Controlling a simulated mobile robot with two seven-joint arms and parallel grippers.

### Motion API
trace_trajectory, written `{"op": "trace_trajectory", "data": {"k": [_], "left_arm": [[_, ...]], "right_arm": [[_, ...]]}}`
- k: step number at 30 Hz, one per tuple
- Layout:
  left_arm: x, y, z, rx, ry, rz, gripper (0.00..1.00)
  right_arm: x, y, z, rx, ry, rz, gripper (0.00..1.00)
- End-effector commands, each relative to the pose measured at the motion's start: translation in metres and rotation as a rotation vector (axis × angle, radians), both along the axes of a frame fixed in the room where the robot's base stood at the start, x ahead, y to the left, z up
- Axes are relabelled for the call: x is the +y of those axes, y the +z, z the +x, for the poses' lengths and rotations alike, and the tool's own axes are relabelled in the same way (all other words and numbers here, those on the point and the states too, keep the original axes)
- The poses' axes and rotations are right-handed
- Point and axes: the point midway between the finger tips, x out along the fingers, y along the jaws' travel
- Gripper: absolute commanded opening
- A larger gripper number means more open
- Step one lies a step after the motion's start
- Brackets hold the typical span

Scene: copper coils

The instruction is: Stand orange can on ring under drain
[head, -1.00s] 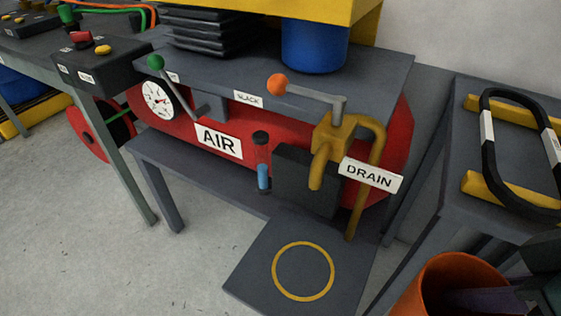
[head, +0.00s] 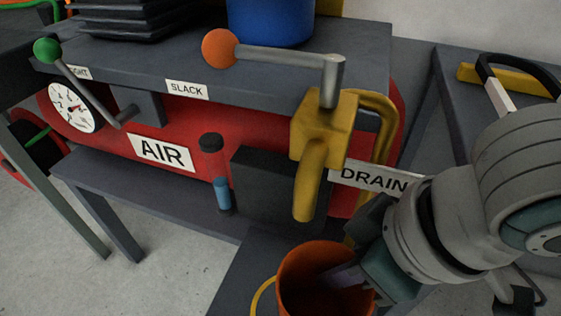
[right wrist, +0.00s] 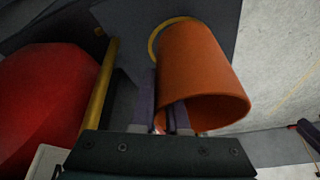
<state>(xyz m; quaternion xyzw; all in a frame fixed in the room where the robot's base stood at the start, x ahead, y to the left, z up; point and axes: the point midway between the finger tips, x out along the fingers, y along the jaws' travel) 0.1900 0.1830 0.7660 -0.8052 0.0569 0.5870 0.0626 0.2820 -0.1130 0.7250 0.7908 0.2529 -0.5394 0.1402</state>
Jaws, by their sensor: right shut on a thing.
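The orange can (head: 293,285) is open-topped and looks roughly upright in the head view, below and in front of the yellow drain spout (head: 311,180). My right gripper (head: 345,276) is shut on the can's wall, with one finger inside its mouth. The right wrist view shows the can (right wrist: 205,65) and the fingers (right wrist: 166,112) on its near rim. The yellow ring (head: 261,294) on the dark plate (head: 236,272) is partly hidden by the can; an arc of the ring also shows in the right wrist view (right wrist: 154,40). I cannot tell whether the can touches the plate. My left gripper is not in view.
The orange-knobbed lever (head: 220,48) sits above the drain, with the DRAIN label (head: 368,179) beside the spout. The red AIR tank (head: 120,133) is behind. A side table (head: 450,95) stands at the right. Floor is clear at lower left.

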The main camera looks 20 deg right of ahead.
Motion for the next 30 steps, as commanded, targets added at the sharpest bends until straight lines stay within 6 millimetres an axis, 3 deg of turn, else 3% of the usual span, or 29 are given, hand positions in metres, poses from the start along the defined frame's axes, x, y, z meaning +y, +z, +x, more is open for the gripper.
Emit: {"op": "trace_trajectory", "data": {"k": [9,15,26,27,30], "left_arm": [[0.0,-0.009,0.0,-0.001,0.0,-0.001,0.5],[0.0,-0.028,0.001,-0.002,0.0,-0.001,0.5],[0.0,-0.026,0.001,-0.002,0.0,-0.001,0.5],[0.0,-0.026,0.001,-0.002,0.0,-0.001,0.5],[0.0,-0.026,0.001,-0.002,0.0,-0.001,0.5]], "right_arm": [[0.022,0.0,0.025,-0.002,0.0,0.002,0.0],[0.019,-0.036,0.023,0.001,0.0,-0.002,0.0],[0.019,-0.038,0.023,0.001,-0.001,-0.001,0.0],[0.019,-0.037,0.023,0.001,-0.001,-0.001,0.16],[0.019,-0.037,0.023,0.0,0.0,-0.001,0.27]]}}
